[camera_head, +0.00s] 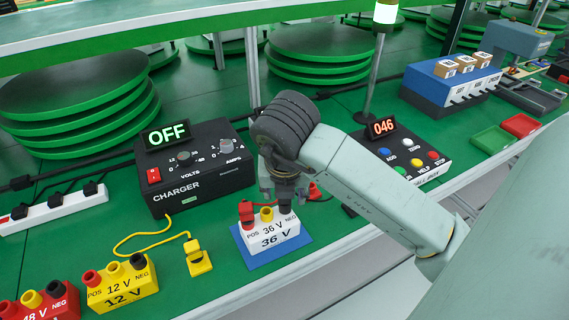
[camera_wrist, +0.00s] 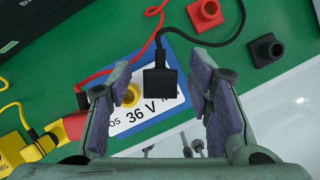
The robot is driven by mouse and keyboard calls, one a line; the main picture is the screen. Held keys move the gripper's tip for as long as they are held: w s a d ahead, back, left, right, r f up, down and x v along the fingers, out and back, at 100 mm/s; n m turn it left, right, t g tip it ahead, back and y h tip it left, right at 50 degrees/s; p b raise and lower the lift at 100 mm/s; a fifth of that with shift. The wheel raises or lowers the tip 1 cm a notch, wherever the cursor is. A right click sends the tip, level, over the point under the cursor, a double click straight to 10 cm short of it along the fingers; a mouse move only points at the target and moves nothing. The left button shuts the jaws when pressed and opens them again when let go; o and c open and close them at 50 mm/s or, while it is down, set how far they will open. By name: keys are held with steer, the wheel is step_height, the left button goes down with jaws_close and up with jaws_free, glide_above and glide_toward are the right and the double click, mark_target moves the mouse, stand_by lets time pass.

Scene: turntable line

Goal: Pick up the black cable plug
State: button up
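The black cable plug (camera_wrist: 160,82) shows in the wrist view as a dark block at the NEG end of the white 36 V battery block (camera_wrist: 152,110). A black cable runs from it up and right. My gripper (camera_wrist: 157,108) is open, with one finger pad on each side of the plug and a gap to both. In the head view my gripper (camera_head: 284,193) is over the NEG end of the 36 V block (camera_head: 270,232), largely hiding the plug. A second black cable end (camera_wrist: 267,50) lies on the green table; it also shows in the head view (camera_head: 349,211).
A red plug (camera_wrist: 205,14) lies on the table. A red cable plug (camera_head: 246,212) is at the POS end of the 36 V block, which stands on a blue mat (camera_head: 292,248). The charger (camera_head: 195,170), reading OFF, stands behind left. A yellow 12 V block (camera_head: 121,287) is at left.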

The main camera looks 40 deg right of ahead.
jaws_close()
stand_by(0.4)
steer(key=shift+r, duration=0.15)
step_height(320, 180, up, 10)
steer(key=shift+f+b, duration=0.1)
steer(key=shift+b, duration=0.85)
